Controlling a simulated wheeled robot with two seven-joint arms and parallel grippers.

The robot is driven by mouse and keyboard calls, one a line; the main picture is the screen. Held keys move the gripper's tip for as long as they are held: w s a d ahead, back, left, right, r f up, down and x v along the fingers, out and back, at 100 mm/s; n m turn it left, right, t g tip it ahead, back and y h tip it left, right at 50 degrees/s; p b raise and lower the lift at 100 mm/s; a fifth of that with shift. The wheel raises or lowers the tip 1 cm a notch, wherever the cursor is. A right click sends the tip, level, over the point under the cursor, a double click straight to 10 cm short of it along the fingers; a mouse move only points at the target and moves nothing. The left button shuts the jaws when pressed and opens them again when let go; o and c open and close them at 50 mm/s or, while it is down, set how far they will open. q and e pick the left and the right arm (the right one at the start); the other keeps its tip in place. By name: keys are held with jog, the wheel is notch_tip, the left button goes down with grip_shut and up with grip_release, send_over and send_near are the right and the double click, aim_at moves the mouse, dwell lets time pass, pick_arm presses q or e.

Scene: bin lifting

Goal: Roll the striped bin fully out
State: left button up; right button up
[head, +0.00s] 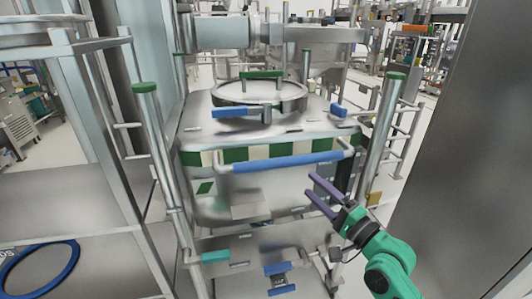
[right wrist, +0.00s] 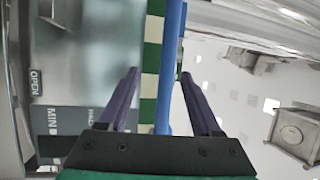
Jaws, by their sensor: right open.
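The striped bin (head: 240,190) is a metal box with a green-and-white striped band (head: 230,156) and a round lid on top. It stands inside a metal frame. A blue handle bar (head: 290,161) runs across its front; it also shows upright in the right wrist view (right wrist: 172,50). My right gripper (head: 310,185) has purple fingers, open and empty, just below the right part of the handle. In the right wrist view, the handle and stripes appear between the fingers (right wrist: 160,73); I see no contact. My left gripper is not in view.
Posts with green caps (head: 384,125) (head: 158,140) flank the bin. A metal rack with a blue ring (head: 72,262) stands at left. A large grey panel (head: 470,190) stands close on the right. Blue-handled fittings (head: 281,290) are below the bin.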

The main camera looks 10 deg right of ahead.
aim_at(292, 162)
jog(key=shift+y, duration=0.3)
jog(key=w+a+r+p, duration=0.2)
jog(key=w+r, duration=0.1)
jog(key=shift+w+a, duration=0.25)
jog(key=x, duration=0.6)
jog(key=f+x, duration=0.1)
jog(key=x, duration=0.2)
jog(key=shift+d+p, duration=0.1)
jog(key=shift+p, duration=0.25)
jog(key=c, duration=0.9)
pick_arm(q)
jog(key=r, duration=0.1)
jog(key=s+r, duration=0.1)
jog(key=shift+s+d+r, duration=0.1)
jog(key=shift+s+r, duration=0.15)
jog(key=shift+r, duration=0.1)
pick_arm(e)
grip_shut()
